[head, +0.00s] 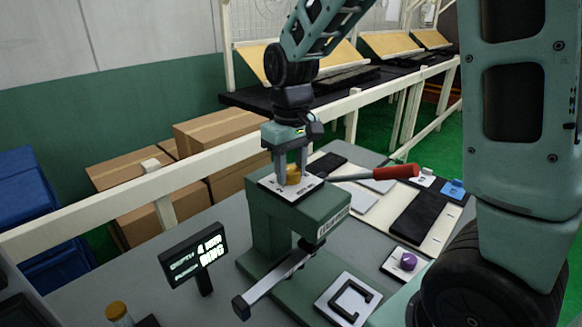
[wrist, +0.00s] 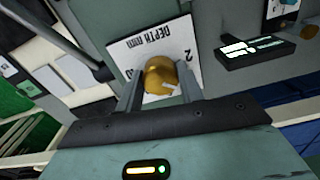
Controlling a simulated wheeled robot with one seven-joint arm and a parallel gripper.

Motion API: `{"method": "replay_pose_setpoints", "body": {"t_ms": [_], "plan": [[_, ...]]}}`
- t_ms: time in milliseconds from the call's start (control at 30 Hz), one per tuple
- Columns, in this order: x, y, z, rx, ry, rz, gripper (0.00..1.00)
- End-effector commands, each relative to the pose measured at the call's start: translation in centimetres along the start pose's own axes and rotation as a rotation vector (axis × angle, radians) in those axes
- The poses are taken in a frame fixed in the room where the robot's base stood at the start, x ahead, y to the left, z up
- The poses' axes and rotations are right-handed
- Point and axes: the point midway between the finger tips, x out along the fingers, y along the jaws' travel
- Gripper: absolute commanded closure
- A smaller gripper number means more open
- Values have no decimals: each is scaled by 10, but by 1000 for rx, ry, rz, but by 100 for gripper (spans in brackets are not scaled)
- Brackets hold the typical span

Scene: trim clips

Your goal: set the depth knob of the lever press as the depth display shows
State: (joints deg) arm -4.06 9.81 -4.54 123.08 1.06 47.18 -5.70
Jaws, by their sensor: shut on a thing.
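The green lever press (head: 325,215) stands on the grey bench with a white dial plate (head: 270,187) on top. The brass depth knob (head: 292,177) sits on that plate. My gripper (head: 291,168) points down and is shut on the knob. In the wrist view the knob (wrist: 158,72) sits between my fingers, with a pale mark on its lower right. The plate (wrist: 140,50) reads "DEPTH" upside down, with a "2" visible; other numbers are hidden or unclear. The depth display (head: 196,255) shows "DEPTH 4 MM" and a second line like "RING".
The press lever with red handle (head: 395,172) sticks out right. A purple knob (head: 408,261) and a plate with a black C-shaped bracket (head: 348,298) are at the front right. A brass-topped post (head: 118,312) is front left. Cardboard boxes (head: 140,190) lie behind the rail.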

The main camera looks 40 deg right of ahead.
Motion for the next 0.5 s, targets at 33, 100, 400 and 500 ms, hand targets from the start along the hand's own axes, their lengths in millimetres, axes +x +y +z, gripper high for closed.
{"method": "replay_pose_setpoints", "body": {"t_ms": [33,100,400,500], "plan": [[-1,0,0,-3,2,0,85],[-1,0,-1,-5,2,0,85],[-1,0,-1,-5,3,0,60],[-1,0,-1,-4,3,0,41]]}}
